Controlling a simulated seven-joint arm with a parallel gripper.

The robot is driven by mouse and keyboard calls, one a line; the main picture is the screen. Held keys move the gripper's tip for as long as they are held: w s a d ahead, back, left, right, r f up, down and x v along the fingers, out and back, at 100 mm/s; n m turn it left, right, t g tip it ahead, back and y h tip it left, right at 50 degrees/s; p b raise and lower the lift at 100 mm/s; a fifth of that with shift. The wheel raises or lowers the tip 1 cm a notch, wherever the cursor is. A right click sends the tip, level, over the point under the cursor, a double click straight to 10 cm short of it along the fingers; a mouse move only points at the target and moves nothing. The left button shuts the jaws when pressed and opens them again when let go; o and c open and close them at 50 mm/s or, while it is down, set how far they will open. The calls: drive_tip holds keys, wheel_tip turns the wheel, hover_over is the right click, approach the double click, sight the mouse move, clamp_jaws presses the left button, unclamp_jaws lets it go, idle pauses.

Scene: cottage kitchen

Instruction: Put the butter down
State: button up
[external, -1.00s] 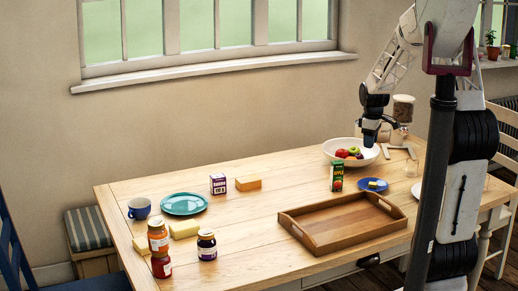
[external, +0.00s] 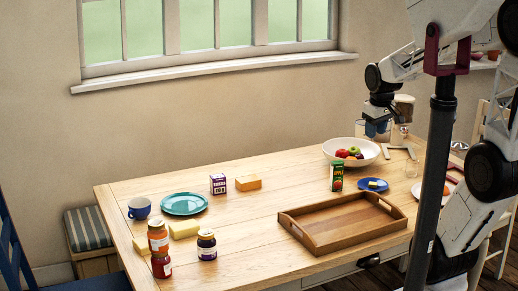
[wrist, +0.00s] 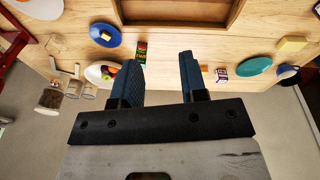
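A small yellow piece of butter (external: 373,184) lies on a blue plate (external: 382,189) at the right part of the table, behind the wooden tray. It also shows in the wrist view (wrist: 105,36). Pale yellow blocks (external: 184,229) lie at the table's left end, near the jars; I cannot tell whether they are butter or cheese. My gripper (external: 378,129) hangs high above the far right of the table, near the fruit bowl, apart from the butter. In the wrist view its two blue-padded fingers (wrist: 162,77) stand apart with nothing between them.
A wooden tray (external: 315,233) stands empty at the front. A white fruit bowl (external: 366,158), a green juice carton (external: 337,177) and canisters (external: 403,108) stand at the right. A teal plate (external: 184,204), a blue mug (external: 139,208) and jars (external: 207,244) are at the left. The table's middle is clear.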

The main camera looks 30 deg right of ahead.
drive_tip(key=s+a+m, duration=0.2)
drive_tip(key=s+a, duration=0.2)
drive_tip(key=s, duration=0.7)
drive_tip(key=shift+s+r+t, duration=0.3)
drive_tip(key=shift+s, duration=0.05)
